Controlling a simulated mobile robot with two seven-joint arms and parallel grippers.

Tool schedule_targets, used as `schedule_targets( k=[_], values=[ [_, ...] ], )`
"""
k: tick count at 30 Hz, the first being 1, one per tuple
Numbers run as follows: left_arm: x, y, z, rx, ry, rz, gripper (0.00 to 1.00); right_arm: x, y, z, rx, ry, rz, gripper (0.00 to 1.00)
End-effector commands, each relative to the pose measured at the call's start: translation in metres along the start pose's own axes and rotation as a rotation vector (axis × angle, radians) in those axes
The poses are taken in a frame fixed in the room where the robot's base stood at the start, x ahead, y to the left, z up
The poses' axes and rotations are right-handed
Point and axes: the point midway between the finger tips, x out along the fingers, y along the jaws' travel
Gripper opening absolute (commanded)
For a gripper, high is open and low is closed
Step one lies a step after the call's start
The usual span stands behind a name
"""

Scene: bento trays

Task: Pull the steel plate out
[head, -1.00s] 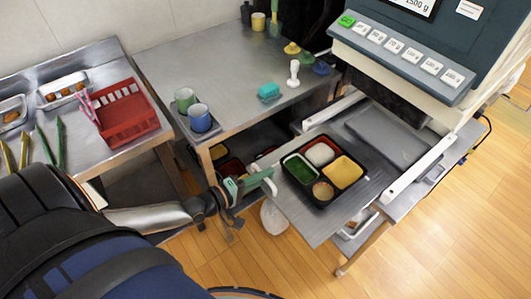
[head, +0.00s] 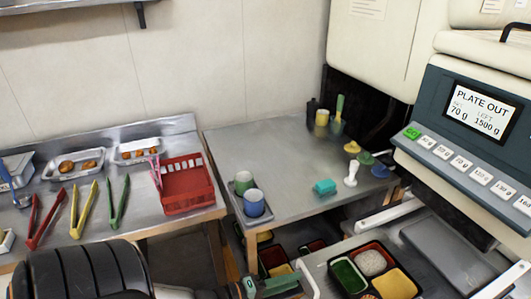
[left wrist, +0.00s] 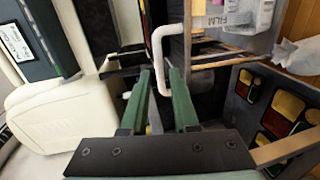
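The steel plate (head: 322,262) shows at the bottom right of the head view, partly cut off by the frame. It sticks out below the machine, with a black bento tray (head: 336,284) on it holding green, white and yellow food. A white bent handle (left wrist: 157,50) shows in the left wrist view, and seems to lie between my left fingers. My left gripper (left wrist: 161,75) has its two green fingers apart. I cannot tell whether they touch the handle. In the head view it is partly cut off at the bottom edge (head: 285,284). My right gripper is not in view.
The machine's screen (head: 482,110) reads "PLATE OUT", 70 g and 1500 g. A side table (head: 275,145) carries two mugs, a teal block and stamps. A red basket (head: 187,185) and several tongs lie at left. Filled trays (left wrist: 285,110) sit on a lower shelf.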

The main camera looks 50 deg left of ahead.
Motion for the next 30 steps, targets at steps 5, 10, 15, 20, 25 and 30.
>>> schedule_targets(
  k=[5,10,15,20,25,30],
  values=[
    [-0.034,-0.001,0.0,0.0,-0.001,-0.005,0.28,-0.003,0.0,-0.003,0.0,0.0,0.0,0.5],
    [-0.056,0.0,0.0,0.0,0.0,-0.004,0.28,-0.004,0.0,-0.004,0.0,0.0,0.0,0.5],
    [-0.065,0.0,0.0,0.0,0.0,0.0,0.28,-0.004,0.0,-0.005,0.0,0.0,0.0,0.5],
    [-0.067,0.001,0.0,0.0,0.0,0.002,0.28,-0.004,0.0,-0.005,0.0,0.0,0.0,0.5],
    [-0.067,0.001,0.0,0.0,0.0,0.001,0.28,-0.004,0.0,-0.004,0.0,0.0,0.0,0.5],
    [-0.067,0.0,0.0,0.0,0.0,0.001,0.28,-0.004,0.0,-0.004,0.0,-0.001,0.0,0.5]
  ],
)
